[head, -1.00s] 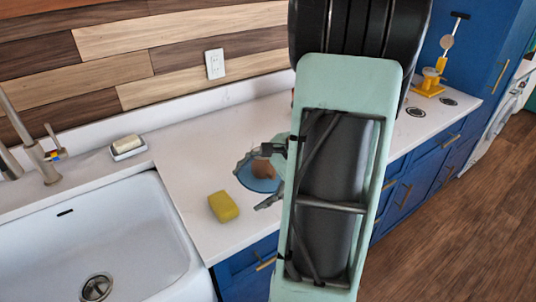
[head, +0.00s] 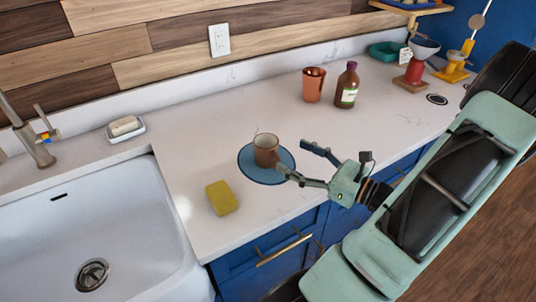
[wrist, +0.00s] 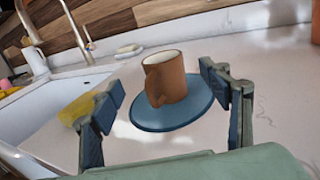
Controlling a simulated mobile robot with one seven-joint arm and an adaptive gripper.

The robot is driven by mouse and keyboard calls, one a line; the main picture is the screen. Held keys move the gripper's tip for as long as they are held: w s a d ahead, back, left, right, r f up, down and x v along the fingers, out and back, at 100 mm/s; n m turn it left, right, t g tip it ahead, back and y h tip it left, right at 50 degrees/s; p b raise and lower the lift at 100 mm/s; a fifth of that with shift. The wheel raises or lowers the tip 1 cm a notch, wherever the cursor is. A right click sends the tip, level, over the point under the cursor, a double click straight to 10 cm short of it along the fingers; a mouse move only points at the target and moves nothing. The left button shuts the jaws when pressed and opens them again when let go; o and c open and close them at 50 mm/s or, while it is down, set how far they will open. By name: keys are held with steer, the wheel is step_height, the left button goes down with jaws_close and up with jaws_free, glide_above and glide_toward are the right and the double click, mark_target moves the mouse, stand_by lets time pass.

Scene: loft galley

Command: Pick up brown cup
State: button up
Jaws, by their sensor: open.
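The brown cup (head: 266,150) stands upright on a round blue plate (head: 254,173) on the white counter, between the sink and a brown bottle. In the wrist view the cup (wrist: 170,80) has a pale inside, and its handle side faces my gripper; the blue plate (wrist: 150,122) lies under it. My gripper (head: 292,160) is open and empty, to the right of the cup in the head view. In the wrist view its two fingers (wrist: 168,98) are spread apart, with the cup standing beyond and between them. I cannot tell whether one finger touches the cup.
A yellow sponge (head: 222,198) lies near the counter's front edge, left of the plate. A copper cup (head: 313,85) and a brown bottle (head: 347,86) stand behind. The white sink (head: 95,235) is at left, with a soap dish (head: 126,130) behind it.

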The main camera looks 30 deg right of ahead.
mark_target(276, 146)
steer(key=x, duration=0.9)
steer(key=shift+w+p, duration=0.35)
steer(key=shift+r, duration=0.1)
steer(key=c, duration=1.4)
